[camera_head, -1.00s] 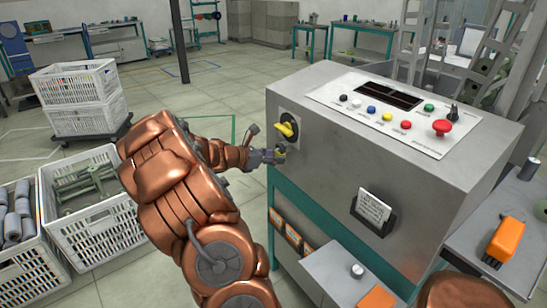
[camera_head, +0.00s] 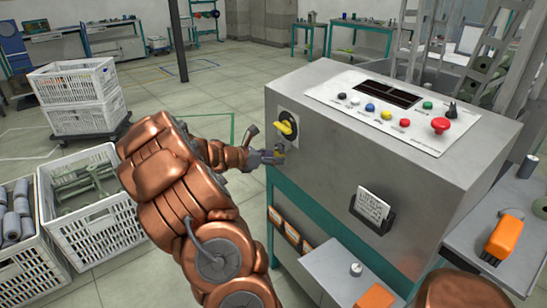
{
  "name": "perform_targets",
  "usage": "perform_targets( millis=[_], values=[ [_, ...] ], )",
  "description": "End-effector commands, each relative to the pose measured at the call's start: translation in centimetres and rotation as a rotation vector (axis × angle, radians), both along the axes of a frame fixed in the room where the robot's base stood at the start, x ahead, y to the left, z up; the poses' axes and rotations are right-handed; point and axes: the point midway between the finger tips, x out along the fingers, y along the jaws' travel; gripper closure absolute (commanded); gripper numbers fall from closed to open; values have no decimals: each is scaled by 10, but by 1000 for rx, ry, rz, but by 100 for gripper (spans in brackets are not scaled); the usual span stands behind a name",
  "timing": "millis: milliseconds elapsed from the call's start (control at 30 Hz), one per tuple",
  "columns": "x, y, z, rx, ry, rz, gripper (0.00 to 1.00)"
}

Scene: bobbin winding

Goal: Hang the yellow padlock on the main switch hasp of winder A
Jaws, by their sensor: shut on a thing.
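The control box of the winder (camera_head: 340,165) stands at centre right. On its left face is the main switch, a yellow handle (camera_head: 286,128) on a dark round plate. The hasp is too small to make out. My gripper (camera_head: 273,157) is close against this face, just below and left of the switch handle. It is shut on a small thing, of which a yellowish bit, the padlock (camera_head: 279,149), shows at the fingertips. Whether the padlock's shackle touches the hasp cannot be told.
The box's top panel carries coloured buttons and a red emergency stop (camera_head: 440,125). A card holder (camera_head: 372,210) sits on its front. White crates (camera_head: 95,235) stand on the floor at left. An orange device (camera_head: 505,237) lies on the right-hand table. Open floor lies behind the arm.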

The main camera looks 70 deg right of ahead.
Motion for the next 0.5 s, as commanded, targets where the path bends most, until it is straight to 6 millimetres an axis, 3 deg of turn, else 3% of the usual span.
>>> perform_targets(
  millis=[133,167,400,500],
  values=[
    [1,1,-2,4,-2,0,99],
    [1,1,-3,4,-2,0,54],
    [0,0,-2,3,-1,-1,29],
    [0,0,-1,3,-1,-1,28]
  ],
)
